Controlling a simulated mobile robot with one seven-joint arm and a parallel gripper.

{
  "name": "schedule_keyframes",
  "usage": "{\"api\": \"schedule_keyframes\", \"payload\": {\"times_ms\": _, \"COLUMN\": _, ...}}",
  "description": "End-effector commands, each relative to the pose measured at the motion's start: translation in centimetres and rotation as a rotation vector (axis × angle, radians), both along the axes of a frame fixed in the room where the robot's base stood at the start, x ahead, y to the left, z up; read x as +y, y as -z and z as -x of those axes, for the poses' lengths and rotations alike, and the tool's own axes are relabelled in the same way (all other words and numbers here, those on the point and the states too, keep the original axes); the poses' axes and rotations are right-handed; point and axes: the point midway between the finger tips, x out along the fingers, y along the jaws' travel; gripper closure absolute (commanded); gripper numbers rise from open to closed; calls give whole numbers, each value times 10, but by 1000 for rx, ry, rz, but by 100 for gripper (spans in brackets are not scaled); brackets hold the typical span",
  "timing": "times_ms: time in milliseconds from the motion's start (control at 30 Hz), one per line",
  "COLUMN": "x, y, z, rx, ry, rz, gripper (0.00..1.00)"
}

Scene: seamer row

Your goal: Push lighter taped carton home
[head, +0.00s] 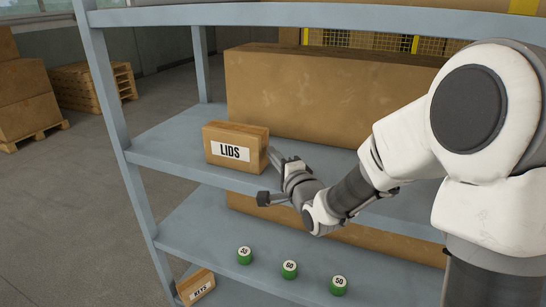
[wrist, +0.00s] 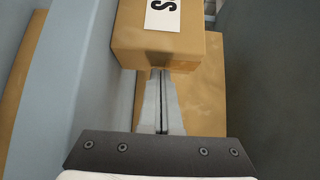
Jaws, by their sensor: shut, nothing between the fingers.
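A small brown carton marked LIDS (head: 237,144) stands upright on the middle shelf (head: 165,142), its label facing out, close to the shelf's front edge. It also shows at the top of the wrist view (wrist: 180,45), with part of its label. A smaller carton marked KEYS (head: 196,287) is at lower left. I cannot tell tape on either. My gripper (head: 272,155) is shut and empty at the right side of the LIDS carton. In the wrist view its fingertips (wrist: 159,72) reach the carton's near edge; I cannot tell whether they touch.
A long brown box (head: 320,95) stands behind the LIDS carton. Green round weights (head: 289,269) sit in a row on the lower shelf. A grey upright post (head: 120,130) bounds the rack at left. The middle shelf is clear left of the carton.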

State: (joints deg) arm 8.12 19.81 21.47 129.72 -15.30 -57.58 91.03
Motion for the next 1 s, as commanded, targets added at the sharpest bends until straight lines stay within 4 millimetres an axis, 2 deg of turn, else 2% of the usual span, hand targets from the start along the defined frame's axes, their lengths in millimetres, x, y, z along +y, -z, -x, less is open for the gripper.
{"api": "schedule_keyframes", "payload": {"times_ms": 467, "x": 8, "y": 1, "z": -3, "rx": 0, "ry": -1, "rz": 0, "gripper": 100}}
{"api": "schedule_keyframes", "payload": {"times_ms": 567, "x": 27, "y": 3, "z": -9, "rx": -3, "ry": -4, "rz": 0, "gripper": 100}}
{"api": "schedule_keyframes", "payload": {"times_ms": 700, "x": 66, "y": 6, "z": -22, "rx": -3, "ry": -7, "rz": -4, "gripper": 100}}
{"api": "schedule_keyframes", "payload": {"times_ms": 1000, "x": 138, "y": 4, "z": -48, "rx": -1, "ry": -5, "rz": -4, "gripper": 100}}
